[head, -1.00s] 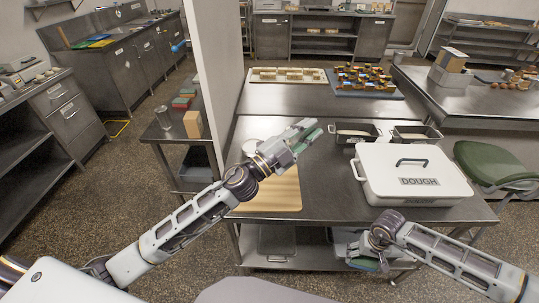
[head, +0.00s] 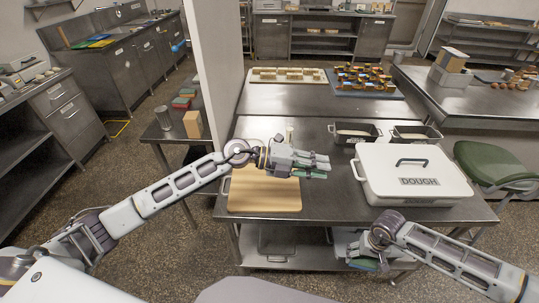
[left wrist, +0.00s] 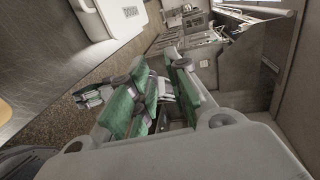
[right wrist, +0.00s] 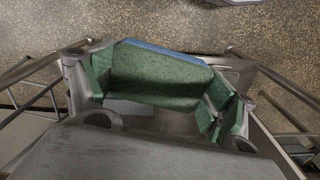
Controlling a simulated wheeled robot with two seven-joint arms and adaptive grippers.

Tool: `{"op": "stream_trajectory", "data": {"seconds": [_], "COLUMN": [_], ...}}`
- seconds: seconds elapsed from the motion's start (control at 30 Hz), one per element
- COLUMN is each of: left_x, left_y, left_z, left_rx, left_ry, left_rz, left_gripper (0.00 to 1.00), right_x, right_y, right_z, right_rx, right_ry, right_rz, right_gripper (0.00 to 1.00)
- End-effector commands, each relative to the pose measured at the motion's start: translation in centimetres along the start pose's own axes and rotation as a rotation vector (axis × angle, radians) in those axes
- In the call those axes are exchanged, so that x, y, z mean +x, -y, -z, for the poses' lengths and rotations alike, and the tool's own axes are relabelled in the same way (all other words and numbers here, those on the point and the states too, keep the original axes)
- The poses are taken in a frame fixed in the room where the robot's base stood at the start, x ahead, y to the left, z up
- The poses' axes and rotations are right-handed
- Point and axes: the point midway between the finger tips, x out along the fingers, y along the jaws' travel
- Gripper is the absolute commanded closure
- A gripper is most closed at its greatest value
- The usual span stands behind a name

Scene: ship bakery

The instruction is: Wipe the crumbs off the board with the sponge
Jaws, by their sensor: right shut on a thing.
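The tan board (head: 262,200) lies flat near the left front of the steel table. I cannot make out crumbs on it at this size. My left gripper (head: 322,168) hangs above the table just right of the board, pointing right. Its green-padded fingers (left wrist: 165,98) look apart, with nothing clear between them. My right gripper (head: 368,262) is low, in front of the table's front edge and below its top. It is shut on the green sponge with a blue face (right wrist: 158,78), which fills the space between its fingers in the right wrist view.
A white dough bin (head: 412,178) with a lidded handle stands on the table's right side. Two dark loaf tins (head: 355,133) stand behind it. A tray of pastries (head: 365,82) and a pale tray (head: 288,75) are on the rear table. A green stool (head: 495,162) stands at right.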

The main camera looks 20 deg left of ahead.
Motion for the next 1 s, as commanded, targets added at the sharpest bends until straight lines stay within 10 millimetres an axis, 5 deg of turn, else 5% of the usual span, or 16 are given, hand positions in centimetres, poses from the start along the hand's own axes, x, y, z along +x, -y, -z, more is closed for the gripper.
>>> {"op": "stream_trajectory", "data": {"seconds": [0.47, 1.0], "left_x": [-5.1, -17.4], "left_y": [-7.8, -14.0], "left_z": [-2.4, -7.5], "left_rx": [0.094, 0.074], "left_ry": [-0.099, -0.08], "left_rz": [-0.446, -0.991], "left_gripper": [0.82, 0.82], "right_x": [0.0, 0.0], "right_y": [0.0, 0.0], "right_z": [0.0, 0.0], "right_rx": [0.0, 0.0], "right_ry": [0.0, 0.0], "right_rz": [0.0, 0.0], "right_gripper": [0.35, 0.35]}}
